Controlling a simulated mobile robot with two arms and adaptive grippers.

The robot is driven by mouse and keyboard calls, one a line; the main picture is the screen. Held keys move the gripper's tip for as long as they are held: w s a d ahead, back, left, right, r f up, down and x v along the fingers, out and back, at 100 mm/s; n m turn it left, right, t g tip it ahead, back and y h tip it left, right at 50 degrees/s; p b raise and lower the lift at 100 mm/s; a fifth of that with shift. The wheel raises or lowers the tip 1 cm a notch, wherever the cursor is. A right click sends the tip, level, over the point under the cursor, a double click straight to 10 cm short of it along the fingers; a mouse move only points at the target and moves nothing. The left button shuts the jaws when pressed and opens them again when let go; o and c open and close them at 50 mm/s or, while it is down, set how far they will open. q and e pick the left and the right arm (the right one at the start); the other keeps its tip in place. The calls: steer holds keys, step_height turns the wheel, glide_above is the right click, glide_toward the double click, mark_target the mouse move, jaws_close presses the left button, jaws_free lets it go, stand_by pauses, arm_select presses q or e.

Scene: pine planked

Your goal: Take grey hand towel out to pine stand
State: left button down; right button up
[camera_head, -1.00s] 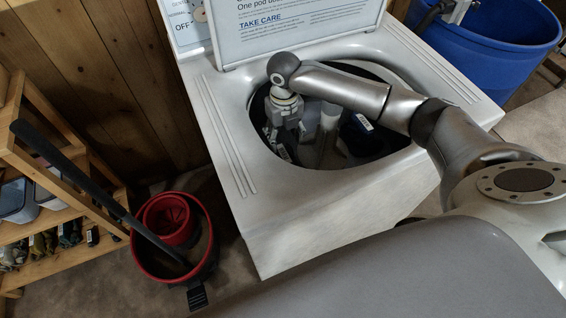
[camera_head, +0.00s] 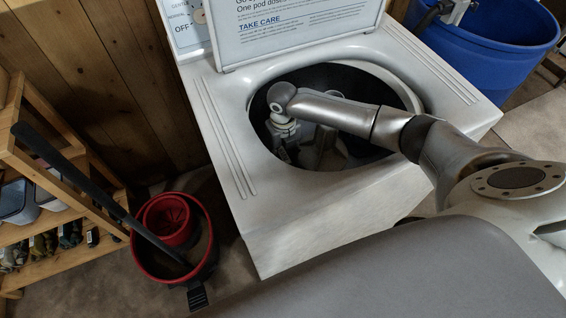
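My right arm reaches over the front of an open white top-loading washer (camera_head: 330,215). My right gripper (camera_head: 288,152) is down inside the dark drum, near its left side. Its fingers are in shadow, so I cannot tell whether they are open or shut, or touch anything. I cannot make out the grey hand towel; the drum's bottom is dark and partly hidden by my arm. A pale post (camera_head: 327,140) stands in the drum beside the gripper. A pine rack (camera_head: 45,185) at the left edge may be the pine stand. My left gripper is not in view.
The raised lid (camera_head: 290,35) stands behind the opening, and the drum's rim surrounds my forearm. A red bucket (camera_head: 150,262) with a long black handle (camera_head: 95,190) leaning across it stands between washer and rack. A blue tub (camera_head: 490,55) is at the upper right.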

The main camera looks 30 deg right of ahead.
jaws_close()
steer(key=shift+r, duration=0.1)
